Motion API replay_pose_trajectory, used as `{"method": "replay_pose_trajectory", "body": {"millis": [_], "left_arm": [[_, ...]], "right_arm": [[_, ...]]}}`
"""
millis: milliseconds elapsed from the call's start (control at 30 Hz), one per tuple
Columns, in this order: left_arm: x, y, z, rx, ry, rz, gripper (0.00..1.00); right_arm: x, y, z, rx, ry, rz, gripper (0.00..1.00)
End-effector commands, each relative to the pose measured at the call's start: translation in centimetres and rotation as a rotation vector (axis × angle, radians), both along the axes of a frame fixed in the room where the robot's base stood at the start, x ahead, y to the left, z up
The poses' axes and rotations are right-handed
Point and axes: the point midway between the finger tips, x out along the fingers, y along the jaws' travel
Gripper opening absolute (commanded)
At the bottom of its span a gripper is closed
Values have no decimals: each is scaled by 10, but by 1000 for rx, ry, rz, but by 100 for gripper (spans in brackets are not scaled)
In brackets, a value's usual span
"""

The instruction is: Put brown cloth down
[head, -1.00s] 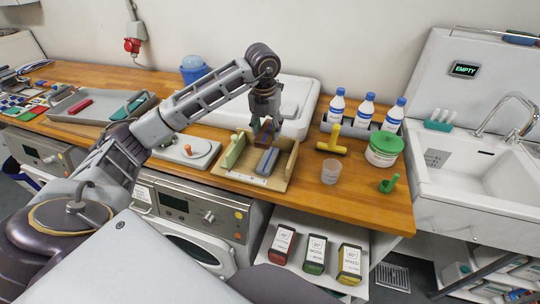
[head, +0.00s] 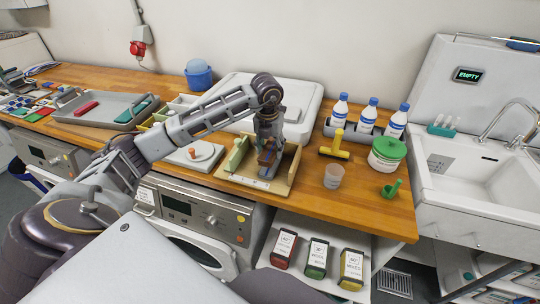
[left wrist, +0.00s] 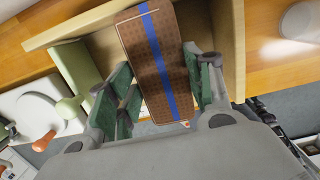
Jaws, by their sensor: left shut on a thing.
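The brown cloth (head: 267,157) is a folded piece with a blue stripe. It also shows in the left wrist view (left wrist: 149,60), long and flat between the green finger pads. My left gripper (head: 268,152) is shut on it, low over a shallow wooden tray (head: 238,180) on the counter. The grey-blue piece (head: 266,172) in the tray is mostly hidden behind the cloth and fingers. I cannot tell whether the brown cloth touches it. My right gripper is not in view.
A white board with an orange knob (head: 192,153) lies to the left. A yellow tool (head: 336,146), a clear cup (head: 333,176) and a green-lidded jar (head: 387,154) stand to the right.

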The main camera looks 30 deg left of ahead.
Motion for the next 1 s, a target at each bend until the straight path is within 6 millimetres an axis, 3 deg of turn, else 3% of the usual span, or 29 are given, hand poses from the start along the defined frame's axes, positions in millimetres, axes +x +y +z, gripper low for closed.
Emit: {"method": "replay_pose_trajectory", "body": {"millis": [500,733,1000], "left_arm": [[0,0,-11,1,1,0,28],[0,0,-34,1,1,1,28],[0,0,-39,0,-1,0,28]], "right_arm": [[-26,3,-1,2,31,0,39],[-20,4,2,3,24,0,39],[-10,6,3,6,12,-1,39]]}}
